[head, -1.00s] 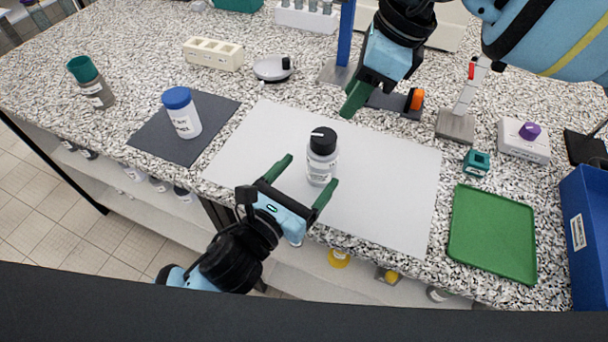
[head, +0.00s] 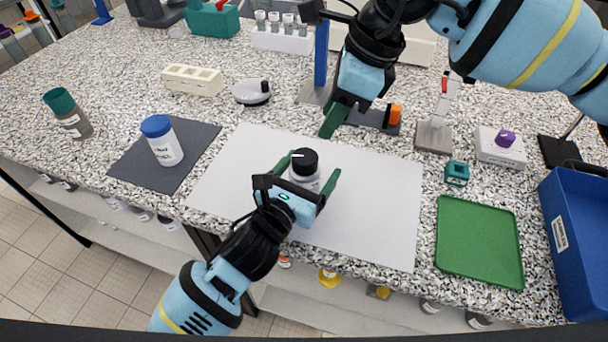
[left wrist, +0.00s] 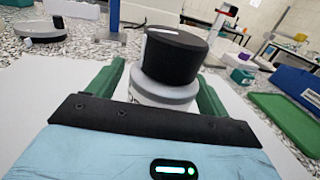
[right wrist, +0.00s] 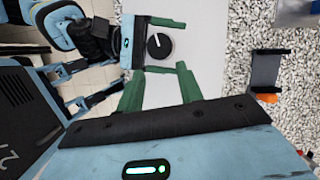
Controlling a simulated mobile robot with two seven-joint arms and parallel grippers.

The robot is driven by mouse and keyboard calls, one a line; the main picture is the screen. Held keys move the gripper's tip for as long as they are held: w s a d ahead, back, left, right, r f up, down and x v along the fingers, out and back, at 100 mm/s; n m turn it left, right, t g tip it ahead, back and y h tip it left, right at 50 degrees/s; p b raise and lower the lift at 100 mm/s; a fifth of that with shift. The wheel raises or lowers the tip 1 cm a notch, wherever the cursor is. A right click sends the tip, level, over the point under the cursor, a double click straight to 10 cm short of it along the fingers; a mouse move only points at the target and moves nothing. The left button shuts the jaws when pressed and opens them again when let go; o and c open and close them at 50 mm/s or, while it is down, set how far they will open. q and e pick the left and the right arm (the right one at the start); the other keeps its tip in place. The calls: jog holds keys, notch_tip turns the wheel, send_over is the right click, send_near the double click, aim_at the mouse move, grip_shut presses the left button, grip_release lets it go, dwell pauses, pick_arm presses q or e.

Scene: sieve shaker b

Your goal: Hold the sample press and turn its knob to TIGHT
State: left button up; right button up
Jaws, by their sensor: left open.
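The sample press (head: 304,177) looks like a small grey-white bottle with a black knob (head: 304,160) that bears a white line. It stands upright on the white mat (head: 375,205). My left gripper (head: 311,167) is open, with its green fingers on either side of the press; contact cannot be told. In the left wrist view the knob (left wrist: 174,55) rises between the fingers and hides what is behind it. My right gripper (head: 333,122) is above the mat's back edge, beyond the press. In the right wrist view its fingers (right wrist: 159,70) are apart and empty. No TIGHT mark is readable.
A blue-capped bottle (head: 162,141) stands on a dark mat left of the white mat. A green tray (head: 478,240), small teal block (head: 457,173) and blue bin (head: 575,235) are at right. A blue post (head: 321,55) and orange-knobbed device (head: 394,114) stand near my right gripper.

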pick_arm(q)
jog(key=c, duration=1.3)
jog(key=shift+c, duration=0.6)
pick_arm(e)
jog(key=o, duration=0.4)
jog(key=shift+o, duration=1)
jog(key=shift+a+m, duration=0.1)
jog(key=shift+m, duration=0.3)
jog(key=a+r+m+h, duration=0.1)
jog(key=m, duration=0.7)
jog(key=a+m+h, duration=0.1)
jog(key=m, duration=0.7)
jog(key=a+r+m+h, duration=0.1)
jog(key=a+m+h, duration=0.1)
jog(key=m, duration=0.6)
jog(key=shift+w+r+g, duration=0.3)
jog(key=shift+w, duration=0.05)
jog(key=shift+f, duration=0.1)
